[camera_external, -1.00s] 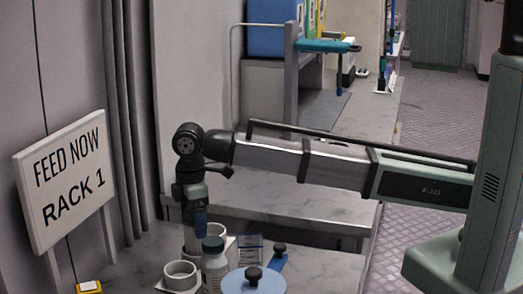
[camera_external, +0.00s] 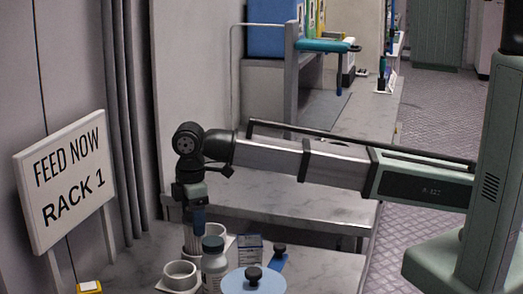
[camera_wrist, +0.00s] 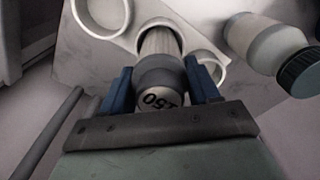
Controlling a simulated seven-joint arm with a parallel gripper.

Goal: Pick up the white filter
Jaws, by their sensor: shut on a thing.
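The white filter (camera_wrist: 160,42) is a pale ribbed cylinder with a grey end cap marked with dark digits. In the wrist view my gripper (camera_wrist: 158,72) has its blue fingers on either side of the grey cap, shut on it. The far end of the filter sits at the round opening of a white holder; whether it is clear of the holder cannot be told. In the external view my gripper (camera_external: 197,218) points down over the bench, with the pale filter (camera_external: 190,240) just below it, partly hidden by a bottle.
A white bottle with a dark cap (camera_external: 214,262) stands close right of the filter. The white holder has an empty ring cup (camera_external: 180,273) at left. A blue round lid with a black knob (camera_external: 254,281) is at the front. A sign (camera_external: 70,182) stands at left.

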